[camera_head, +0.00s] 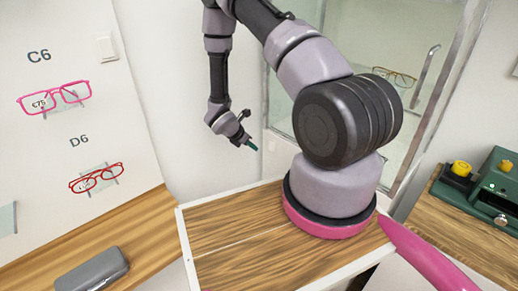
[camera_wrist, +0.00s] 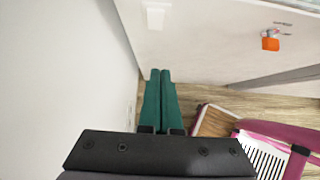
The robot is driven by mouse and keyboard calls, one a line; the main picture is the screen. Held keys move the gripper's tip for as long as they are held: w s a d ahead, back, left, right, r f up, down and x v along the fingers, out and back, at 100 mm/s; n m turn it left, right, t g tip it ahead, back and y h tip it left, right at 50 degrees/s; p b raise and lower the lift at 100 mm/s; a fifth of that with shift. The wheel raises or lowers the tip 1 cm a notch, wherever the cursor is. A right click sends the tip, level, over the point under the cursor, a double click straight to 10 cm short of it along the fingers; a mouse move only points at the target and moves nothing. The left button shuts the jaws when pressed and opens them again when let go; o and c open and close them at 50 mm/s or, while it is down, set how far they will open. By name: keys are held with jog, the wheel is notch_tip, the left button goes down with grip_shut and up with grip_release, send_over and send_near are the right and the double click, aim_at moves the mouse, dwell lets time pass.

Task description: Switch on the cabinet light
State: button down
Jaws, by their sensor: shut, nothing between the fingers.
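My gripper (camera_head: 251,145) hangs in the air in front of the pale back wall, beside the glass cabinet's left edge. Its green fingers are shut together and empty, also in the wrist view (camera_wrist: 160,74). The glass-fronted cabinet (camera_head: 420,80) stands behind my arm, with a bar handle on its door and a pair of glasses inside. My arm hides part of it. A small white wall plate (camera_head: 107,48), which looks like a switch, is on the left wall, well apart from my gripper. I cannot tell which control belongs to the cabinet light, or whether it is lit.
A wooden counter (camera_head: 150,232) at the left holds a grey case (camera_head: 92,271). Pink glasses (camera_head: 54,97) and red glasses (camera_head: 97,177) hang on the left panel. A green device (camera_head: 490,195) with yellow knobs stands on the right counter. An orange item (camera_wrist: 270,44) shows in the wrist view.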

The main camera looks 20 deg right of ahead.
aim_at(272, 146)
jog(key=shift+w+d+r+x, duration=0.1)
jog(key=shift+d+r+x, duration=0.25)
jog(key=shift+x, duration=1.55)
jog(key=shift+w+d+r+x, duration=0.2)
jog(key=shift+d+x, duration=0.15)
jog(key=shift+x, duration=1.55)
jog(key=shift+w+d+r+x, duration=0.1)
jog(key=shift+d+r+x, duration=0.2)
jog(key=shift+x, duration=1.65)
jog(key=shift+d+f+h, duration=0.15)
jog(key=shift+d+h, duration=0.15)
jog(key=shift+d, duration=0.05)
